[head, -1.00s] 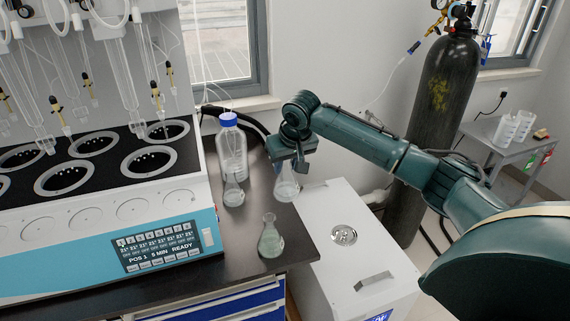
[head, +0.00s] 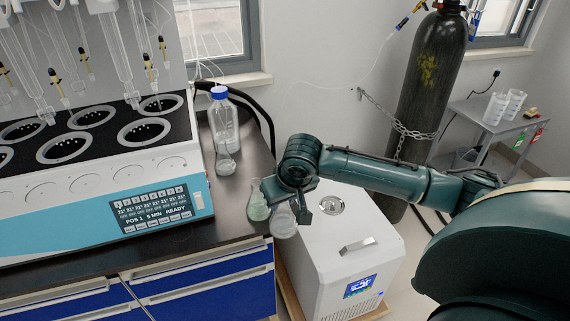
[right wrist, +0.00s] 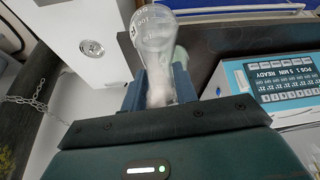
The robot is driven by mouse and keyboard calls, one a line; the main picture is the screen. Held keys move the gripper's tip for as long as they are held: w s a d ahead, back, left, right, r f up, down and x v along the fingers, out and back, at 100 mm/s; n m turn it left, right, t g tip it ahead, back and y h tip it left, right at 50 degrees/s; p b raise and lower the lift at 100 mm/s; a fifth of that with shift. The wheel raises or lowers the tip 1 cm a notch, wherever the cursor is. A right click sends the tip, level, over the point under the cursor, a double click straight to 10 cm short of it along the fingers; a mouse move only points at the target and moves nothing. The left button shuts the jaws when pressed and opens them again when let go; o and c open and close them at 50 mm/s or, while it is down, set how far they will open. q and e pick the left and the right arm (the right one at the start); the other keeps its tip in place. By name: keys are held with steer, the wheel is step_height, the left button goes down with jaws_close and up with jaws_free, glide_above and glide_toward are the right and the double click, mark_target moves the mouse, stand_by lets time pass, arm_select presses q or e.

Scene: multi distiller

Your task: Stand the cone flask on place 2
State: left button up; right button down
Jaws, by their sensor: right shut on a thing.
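My right gripper (head: 287,200) is shut on a clear cone flask (head: 284,222) with white markings. It holds the flask off the right edge of the dark bench, over the gap beside the white box unit. In the right wrist view the flask (right wrist: 155,50) sits between the two fingers (right wrist: 158,90). A second cone flask (head: 258,205) with pale green liquid stands on the bench just left of it. The distiller (head: 90,200) has several round wells; I cannot read which is place 2. My left gripper is not in view.
The bench front near the drawers (head: 205,285) is clear.

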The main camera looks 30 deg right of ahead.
steer(key=s+a+f+n, duration=0.1)
steer(key=s+a+f, duration=0.6)
steer(key=s, duration=0.4)
steer(key=shift+s+a+f, duration=0.15)
steer(key=shift+s+a, duration=0.2)
steer(key=shift+a, duration=0.55)
